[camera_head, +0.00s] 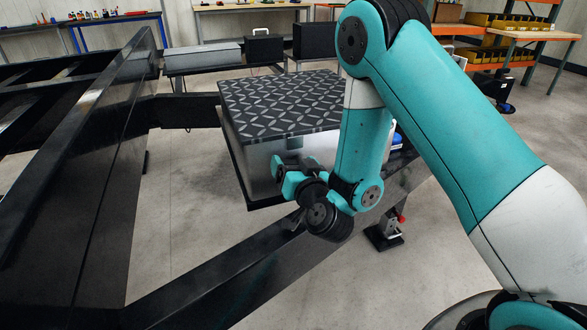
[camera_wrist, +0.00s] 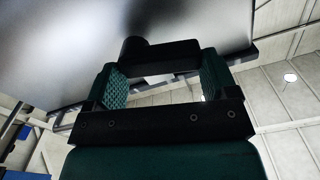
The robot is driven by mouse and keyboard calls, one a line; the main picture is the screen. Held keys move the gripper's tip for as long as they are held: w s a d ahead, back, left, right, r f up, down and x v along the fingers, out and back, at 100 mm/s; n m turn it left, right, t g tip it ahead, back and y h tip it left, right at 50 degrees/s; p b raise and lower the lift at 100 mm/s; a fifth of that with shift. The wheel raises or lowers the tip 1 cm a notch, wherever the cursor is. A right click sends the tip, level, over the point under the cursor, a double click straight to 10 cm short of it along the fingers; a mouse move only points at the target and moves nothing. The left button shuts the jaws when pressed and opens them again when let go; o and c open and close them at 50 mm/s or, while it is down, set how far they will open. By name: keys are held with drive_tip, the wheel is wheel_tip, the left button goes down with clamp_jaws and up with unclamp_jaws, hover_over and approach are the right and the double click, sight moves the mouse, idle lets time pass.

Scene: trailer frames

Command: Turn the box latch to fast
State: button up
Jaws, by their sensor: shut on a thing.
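The box is a silver metal case (camera_head: 237,152) with a dark, diamond-patterned lid (camera_head: 280,100), mounted on the black trailer frame. My gripper (camera_head: 284,166) is at the box's front face. In the wrist view my gripper (camera_wrist: 162,78) has its two green-padded fingers shut on the box latch (camera_wrist: 165,58), a black bar with a round pivot at its left end. The bar lies crosswise between the pads, close against the silver face. In the head view the gripper and arm hide the latch.
The black trailer beams (camera_head: 95,130) run along the left and across the front below my arm. A jack with a red knob (camera_head: 401,218) stands right of the gripper. Workbenches and shelves (camera_head: 500,45) are far behind. Bare floor (camera_head: 195,220) shows between the beams.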

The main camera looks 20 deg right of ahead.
drive_tip(key=m, duration=0.1)
drive_tip(key=m+b, duration=0.1)
drive_tip(key=m, duration=0.1)
drive_tip(key=shift+d+r+m, duration=0.15)
drive_tip(key=shift+r+m, duration=0.05)
drive_tip(key=shift+m, duration=0.1)
drive_tip(key=m+b, duration=0.2)
drive_tip(key=m, duration=0.1)
drive_tip(key=shift+d+r+m, duration=0.2)
drive_tip(key=shift+d+m, duration=0.1)
drive_tip(key=shift+d, duration=0.1)
drive_tip(key=m+b, duration=0.1)
drive_tip(key=m, duration=0.1)
drive_tip(key=d+m+b, duration=0.1)
drive_tip(key=m+b, duration=0.1)
drive_tip(key=m, duration=0.1)
drive_tip(key=shift+d+r, duration=0.1)
drive_tip(key=shift+d+r+m+b, duration=0.15)
drive_tip(key=shift+m+b, duration=0.2)
drive_tip(key=shift+m, duration=0.35)
drive_tip(key=shift+d+f+m+b, duration=0.15)
drive_tip(key=shift+m+b, duration=0.2)
drive_tip(key=shift+m, duration=0.35)
drive_tip(key=shift+r, duration=0.15)
